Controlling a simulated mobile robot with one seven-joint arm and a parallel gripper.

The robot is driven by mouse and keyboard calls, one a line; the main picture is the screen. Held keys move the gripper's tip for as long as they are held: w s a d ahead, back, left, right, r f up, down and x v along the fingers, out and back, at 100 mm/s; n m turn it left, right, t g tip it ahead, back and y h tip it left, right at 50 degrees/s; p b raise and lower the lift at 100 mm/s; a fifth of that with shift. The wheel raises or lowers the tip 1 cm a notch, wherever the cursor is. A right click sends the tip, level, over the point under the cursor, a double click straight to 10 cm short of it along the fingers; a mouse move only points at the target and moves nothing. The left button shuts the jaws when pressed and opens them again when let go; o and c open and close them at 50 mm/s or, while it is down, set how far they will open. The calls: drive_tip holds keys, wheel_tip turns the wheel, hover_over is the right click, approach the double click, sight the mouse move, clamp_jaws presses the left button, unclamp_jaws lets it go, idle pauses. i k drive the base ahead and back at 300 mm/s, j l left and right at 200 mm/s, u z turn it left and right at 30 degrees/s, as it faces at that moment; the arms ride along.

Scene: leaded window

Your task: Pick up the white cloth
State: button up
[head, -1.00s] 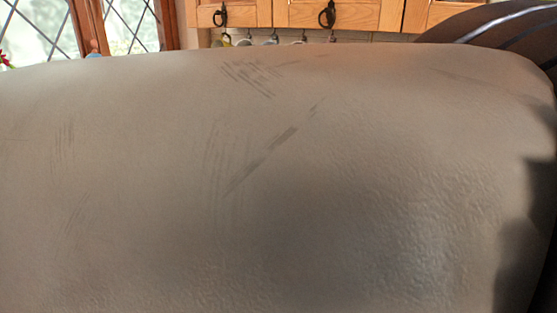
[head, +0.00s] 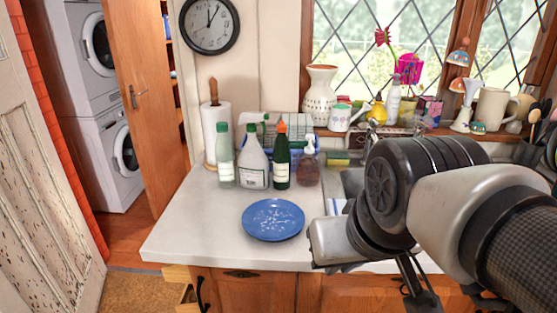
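A white cloth with blue marks (head: 336,207) seems to lie on the counter beside the sink, right of the blue plate. A small piece also shows at the counter's front edge below my arm. Most of it is hidden behind my arm, so I cannot tell its full shape. My arm reaches in from the right and bends downward over the counter front. Dark parts of my gripper (head: 420,292) show low in the head view, in front of the cabinets. Its fingertips are not clear, and I see nothing held in it.
A blue plate (head: 273,220) lies near the front of the white counter (head: 190,225). Several bottles, including a dark green bottle (head: 282,160), and a paper towel roll (head: 214,135) stand behind it. A vase (head: 319,96) and mugs line the sill. A drawer (head: 186,293) is partly open.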

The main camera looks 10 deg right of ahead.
sight(335, 207)
drive_tip(key=z, duration=0.35)
drive_tip(key=i+j+z, duration=0.2)
drive_tip(key=j+z, duration=0.2)
drive_tip(key=j, duration=0.1)
